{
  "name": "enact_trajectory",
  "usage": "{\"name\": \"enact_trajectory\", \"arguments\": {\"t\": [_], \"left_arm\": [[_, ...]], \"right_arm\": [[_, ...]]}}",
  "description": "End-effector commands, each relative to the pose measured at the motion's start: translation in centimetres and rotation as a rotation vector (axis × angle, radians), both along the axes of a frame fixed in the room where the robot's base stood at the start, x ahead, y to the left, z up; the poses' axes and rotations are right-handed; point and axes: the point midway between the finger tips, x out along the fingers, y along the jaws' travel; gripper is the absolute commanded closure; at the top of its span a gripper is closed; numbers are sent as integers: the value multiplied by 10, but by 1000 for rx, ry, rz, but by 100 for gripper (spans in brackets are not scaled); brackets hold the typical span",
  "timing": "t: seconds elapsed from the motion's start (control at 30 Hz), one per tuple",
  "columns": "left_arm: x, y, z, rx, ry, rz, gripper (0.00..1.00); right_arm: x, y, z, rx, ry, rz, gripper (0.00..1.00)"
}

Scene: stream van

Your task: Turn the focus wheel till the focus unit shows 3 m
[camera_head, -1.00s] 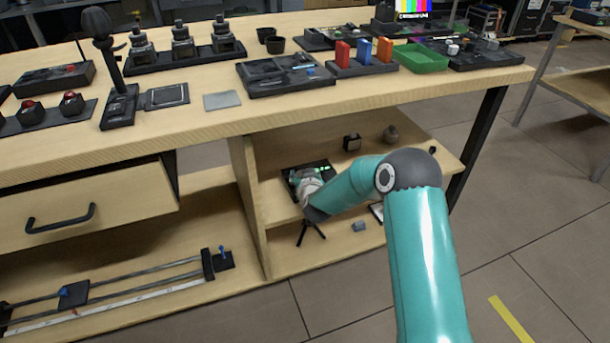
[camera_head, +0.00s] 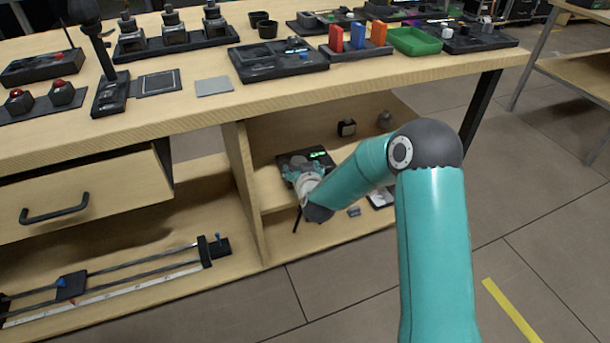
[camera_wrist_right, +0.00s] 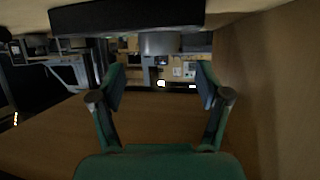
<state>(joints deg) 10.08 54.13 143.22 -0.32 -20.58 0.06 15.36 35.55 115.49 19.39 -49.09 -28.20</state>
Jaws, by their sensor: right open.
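The focus unit (camera_head: 318,153), a dark flat box with a small lit green readout, sits on the middle shelf under the bench. Its figures are too small to read. My right gripper (camera_head: 302,178) is at its near side and hides part of it. In the right wrist view, which looks upside down, the black body of the unit (camera_wrist_right: 126,18) spans the top. A grey cylinder, seemingly the focus wheel (camera_wrist_right: 160,44), projects from it. My open right gripper (camera_wrist_right: 160,86) points that way, the wheel centred between and apparently just beyond its fingertips. My left gripper is out of view.
The shelf compartment has a wooden divider (camera_head: 244,185) close on the left and the bench top (camera_head: 300,92) above. A small dark cube (camera_head: 346,127) and a grey round object (camera_head: 384,119) stand farther back on the shelf. Small items lie on the lower shelf.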

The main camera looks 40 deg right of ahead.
Motion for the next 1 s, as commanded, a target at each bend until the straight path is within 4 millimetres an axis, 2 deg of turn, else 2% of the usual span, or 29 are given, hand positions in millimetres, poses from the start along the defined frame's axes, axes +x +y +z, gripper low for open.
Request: {"name": "enact_trajectory", "arguments": {"t": [0.1,0.33,0.9,1.0], "left_arm": [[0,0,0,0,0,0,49],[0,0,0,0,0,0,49],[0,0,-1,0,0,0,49],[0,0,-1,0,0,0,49]], "right_arm": [[-20,9,10,0,0,1,24],[-44,20,20,0,1,0,24],[-48,22,21,0,1,0,24],[-47,26,14,3,12,8,24]]}}
